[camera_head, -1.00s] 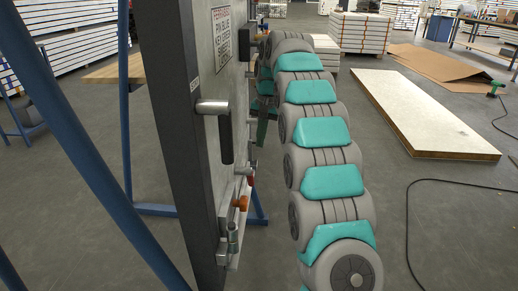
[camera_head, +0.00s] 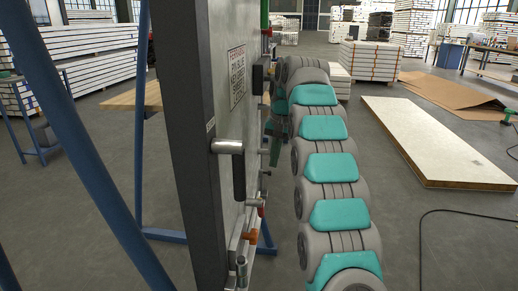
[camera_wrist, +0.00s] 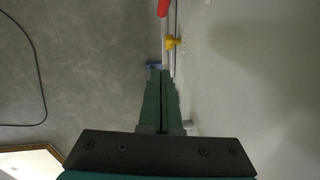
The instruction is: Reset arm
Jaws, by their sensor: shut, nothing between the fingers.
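My gripper (camera_wrist: 161,100) shows in the wrist view with its two long green fingers together and nothing between them. In the head view the green fingers (camera_head: 276,150) hang beside the grey panel's right face, at the far end of my grey and teal arm. I cannot tell whether they touch the panel. The upright panel (camera_head: 225,60) has a handle (camera_head: 236,168) on its near side, a sign, and several rods and fittings low on its right face. In the wrist view the pale panel face (camera_wrist: 250,60) fills the right side.
A blue frame (camera_head: 70,120) stands left of the panel. A white slab (camera_head: 430,140) lies on the floor at right, with brown cardboard (camera_head: 460,95) behind it. A black cable (camera_head: 421,240) runs along the floor. Floor is open between my arm and the slab.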

